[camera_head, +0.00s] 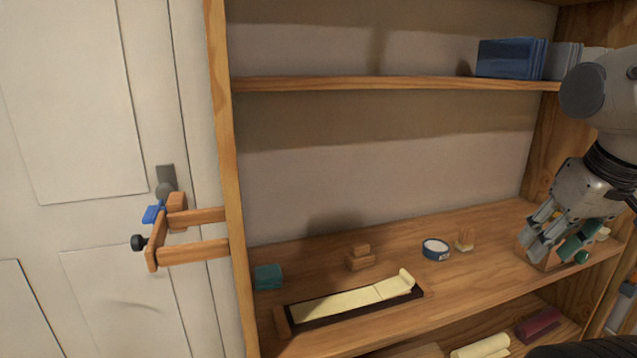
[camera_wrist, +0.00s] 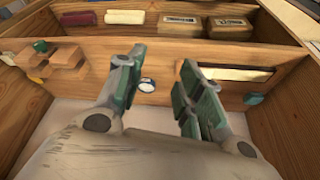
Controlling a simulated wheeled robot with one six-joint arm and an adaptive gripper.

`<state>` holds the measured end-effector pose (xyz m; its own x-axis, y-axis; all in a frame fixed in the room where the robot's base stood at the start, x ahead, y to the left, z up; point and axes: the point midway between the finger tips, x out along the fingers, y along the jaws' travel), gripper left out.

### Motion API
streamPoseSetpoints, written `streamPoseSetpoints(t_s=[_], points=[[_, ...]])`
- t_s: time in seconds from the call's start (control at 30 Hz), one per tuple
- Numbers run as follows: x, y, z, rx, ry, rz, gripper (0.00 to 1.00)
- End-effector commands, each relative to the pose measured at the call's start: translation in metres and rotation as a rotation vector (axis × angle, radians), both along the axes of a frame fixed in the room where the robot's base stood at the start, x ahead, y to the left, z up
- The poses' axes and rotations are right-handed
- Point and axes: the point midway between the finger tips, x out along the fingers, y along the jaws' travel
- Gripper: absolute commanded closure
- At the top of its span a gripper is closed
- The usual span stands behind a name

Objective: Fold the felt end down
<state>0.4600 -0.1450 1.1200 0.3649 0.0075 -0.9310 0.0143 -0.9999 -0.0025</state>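A pale yellow felt strip (camera_head: 350,302) lies along a dark tray (camera_head: 365,312) on the middle shelf. Its right end (camera_head: 405,279) sticks up in a curl above the tray. The strip also shows in the wrist view (camera_wrist: 240,74), right of my fingers and partly hidden by one of them. My gripper (camera_head: 550,242) hangs over the right end of the shelf, well apart from the felt. In the wrist view my gripper (camera_wrist: 161,58) has its green-padded fingers spread with nothing held between them.
A blue tape roll (camera_head: 436,250), small wooden blocks (camera_head: 359,258) and a teal block (camera_head: 268,277) stand behind or beside the tray. A wooden piece with a green knob (camera_head: 582,257) is close to my gripper. An upper shelf (camera_head: 390,84) runs above. Rolls (camera_head: 482,347) lie below.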

Motion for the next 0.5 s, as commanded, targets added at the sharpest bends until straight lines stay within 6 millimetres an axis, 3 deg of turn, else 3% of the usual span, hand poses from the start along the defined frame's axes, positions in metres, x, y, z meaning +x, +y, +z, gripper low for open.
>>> streamPoseSetpoints(t_s=[0.13, 0.27, 0.37, 0.5], points=[[-0.001, -0.003, 0.001, 0.0, -0.003, -0.016, 0.63], [0.007, 0.009, -0.011, -0.002, 0.056, 0.045, 0.63], [0.022, 0.026, -0.028, -0.014, 0.156, 0.121, 0.63], [0.059, 0.06, -0.054, -0.066, 0.297, 0.248, 0.63]])
